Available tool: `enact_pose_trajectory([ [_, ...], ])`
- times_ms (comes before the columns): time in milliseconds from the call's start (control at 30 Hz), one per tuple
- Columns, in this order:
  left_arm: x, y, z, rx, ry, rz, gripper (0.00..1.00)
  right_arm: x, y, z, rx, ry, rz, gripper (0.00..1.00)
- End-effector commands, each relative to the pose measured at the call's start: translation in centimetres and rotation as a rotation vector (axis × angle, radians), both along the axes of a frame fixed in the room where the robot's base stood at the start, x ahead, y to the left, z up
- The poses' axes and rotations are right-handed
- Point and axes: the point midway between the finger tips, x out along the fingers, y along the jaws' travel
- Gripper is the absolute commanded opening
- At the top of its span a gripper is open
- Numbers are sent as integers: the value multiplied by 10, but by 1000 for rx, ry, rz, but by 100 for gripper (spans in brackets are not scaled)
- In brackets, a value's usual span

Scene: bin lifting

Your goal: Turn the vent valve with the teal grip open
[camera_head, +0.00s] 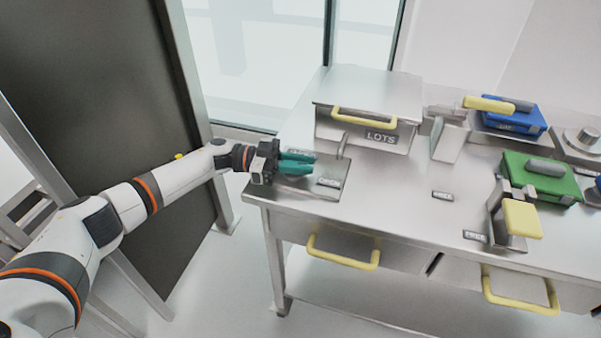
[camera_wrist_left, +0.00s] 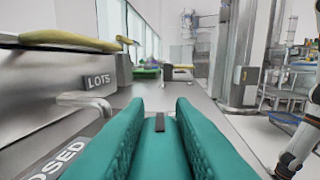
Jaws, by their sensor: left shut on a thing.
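My left gripper (camera_head: 308,163) reaches in from the left over the front left corner of the steel bench. Its teal fingers show in the head view and fill the lower part of the left wrist view (camera_wrist_left: 160,125). They are shut on the vent valve's teal grip (camera_wrist_left: 160,155), which shows between them with a dark strip on top. In the head view the fingers largely hide the grip. The valve's plate (camera_head: 335,170) lies on the bench with small labels; one in the left wrist view ends in "OSED" (camera_wrist_left: 58,160). My right gripper is out of view.
A steel LOTS bin (camera_head: 360,132) with a yellow handle stands just behind the valve; a bent metal rod (camera_head: 343,143) is close by. Blue (camera_head: 512,120) and green (camera_head: 541,175) items and a yellow-padded clamp (camera_head: 521,218) stand right. The bench middle is mostly clear.

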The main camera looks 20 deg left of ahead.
Motion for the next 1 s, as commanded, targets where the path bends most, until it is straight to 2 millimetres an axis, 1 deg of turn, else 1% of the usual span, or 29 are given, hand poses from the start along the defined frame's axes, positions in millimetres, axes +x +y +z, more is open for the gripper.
enact_pose_trajectory([
  [33,1,0,-5,0,-4,-28,0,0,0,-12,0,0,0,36],
  [200,-1,0,-3,-1,-3,-111,0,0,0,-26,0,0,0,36],
  [300,-2,-1,-2,-1,-2,-145,0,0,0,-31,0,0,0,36],
  [500,-3,-1,-1,-2,0,-178,0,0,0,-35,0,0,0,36],
  [900,-4,-1,0,-2,0,-185,0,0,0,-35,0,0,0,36],
  [933,-4,-1,0,-2,0,-185,23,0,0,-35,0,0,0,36],
  [1000,-4,-1,0,-2,0,-185,35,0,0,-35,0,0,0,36],
])
